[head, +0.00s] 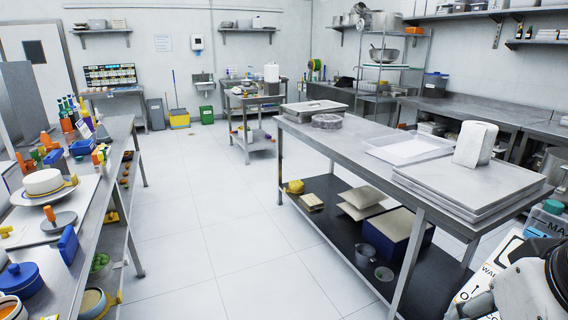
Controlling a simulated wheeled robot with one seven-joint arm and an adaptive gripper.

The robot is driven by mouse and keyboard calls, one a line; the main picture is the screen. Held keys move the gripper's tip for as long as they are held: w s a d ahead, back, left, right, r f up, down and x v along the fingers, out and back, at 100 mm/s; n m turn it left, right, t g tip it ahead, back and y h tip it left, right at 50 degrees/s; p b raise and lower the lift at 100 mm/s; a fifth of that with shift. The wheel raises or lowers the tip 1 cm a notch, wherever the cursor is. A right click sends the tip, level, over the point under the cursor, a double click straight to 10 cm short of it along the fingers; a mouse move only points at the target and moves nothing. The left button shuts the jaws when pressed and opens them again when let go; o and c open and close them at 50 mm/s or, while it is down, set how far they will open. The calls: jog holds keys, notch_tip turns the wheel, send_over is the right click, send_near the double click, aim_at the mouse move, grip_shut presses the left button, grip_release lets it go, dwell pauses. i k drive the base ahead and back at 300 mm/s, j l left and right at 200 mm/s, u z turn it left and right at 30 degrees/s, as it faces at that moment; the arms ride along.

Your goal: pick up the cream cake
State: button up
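A round, white cake-like item (43,182) sits on a plate (28,199) on the left steel table; it looks like the cream cake. A yellow item (62,188) lies against its front right side. Part of my arm shows at the lower right, far across the room from the cake. My gripper's fingers cannot be made out in the head view.
The left table (112,160) is crowded with bottles, blue containers and a blue-lidded pot (20,279). A long steel table (345,142) with trays stands at right. The white tiled floor (220,225) between the tables is clear.

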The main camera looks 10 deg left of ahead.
aim_at(44, 182)
jog(key=i+j+u, duration=0.15)
jog(key=i+u, duration=0.3)
jog(key=i, duration=0.2)
jog(key=i+l+u, duration=0.1)
jog(key=i+u, duration=0.3)
jog(key=i, duration=0.25)
jog(key=i+l+u, duration=0.3)
jog(key=i+u, duration=0.15)
jog(key=i, duration=0.2)
jog(key=i+l+u, duration=0.15)
jog(key=i+u, duration=0.25)
jog(key=i+l+u, duration=0.2)
jog(key=u, duration=0.25)
jog(key=i+l+u, duration=0.6)
jog(key=l+u, duration=0.2)
jog(key=i+l+u, duration=0.15)
jog(key=l+u, duration=0.3)
jog(key=i+l+u, duration=0.1)
jog(key=l+u, duration=0.2)
jog(key=l, duration=0.4)
jog(key=l+u, duration=0.25)
jog(key=l, duration=0.45)
